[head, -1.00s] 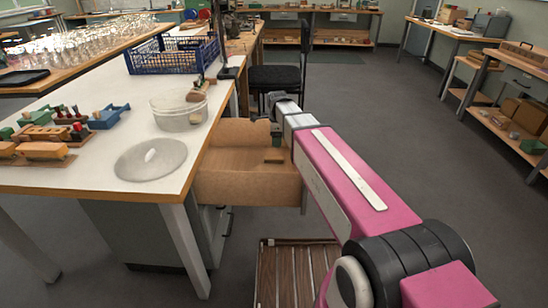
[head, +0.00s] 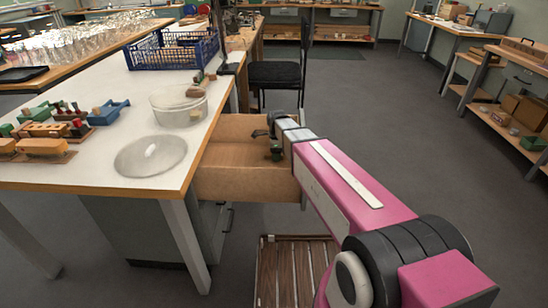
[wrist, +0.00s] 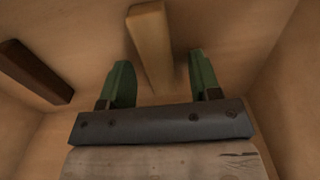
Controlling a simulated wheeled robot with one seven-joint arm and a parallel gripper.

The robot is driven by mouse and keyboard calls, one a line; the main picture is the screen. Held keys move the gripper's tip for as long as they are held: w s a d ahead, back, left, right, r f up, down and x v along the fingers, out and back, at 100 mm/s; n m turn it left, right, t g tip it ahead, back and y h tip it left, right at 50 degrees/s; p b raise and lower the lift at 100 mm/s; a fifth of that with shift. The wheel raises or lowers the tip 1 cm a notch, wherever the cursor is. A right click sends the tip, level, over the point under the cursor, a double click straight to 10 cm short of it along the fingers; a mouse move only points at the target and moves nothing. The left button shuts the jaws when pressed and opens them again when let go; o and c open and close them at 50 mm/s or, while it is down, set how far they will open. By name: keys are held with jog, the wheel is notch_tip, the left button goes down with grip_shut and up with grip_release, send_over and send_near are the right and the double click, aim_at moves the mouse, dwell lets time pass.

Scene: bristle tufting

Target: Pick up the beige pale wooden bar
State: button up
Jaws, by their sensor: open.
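In the wrist view a beige pale wooden bar (wrist: 150,30) lies on the floor of an open wooden drawer. My gripper (wrist: 160,62) has its two green fingers apart, one to each side of the bar's near part. The bar's far end reaches beyond the fingertips. I cannot tell whether the fingers touch it. In the head view my gripper (head: 275,152) is down in the drawer (head: 245,185), and the bar is hidden there.
A dark brown bar (wrist: 36,72) lies left of the beige bar in the wrist view. The drawer's walls rise close on both sides. On the white table left of the drawer stand a clear bowl (head: 180,112), a round lid (head: 140,163) and a blue crate (head: 165,55).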

jog(key=shift+f, duration=0.2)
jog(key=c, duration=1)
jog(key=shift+r, duration=0.15)
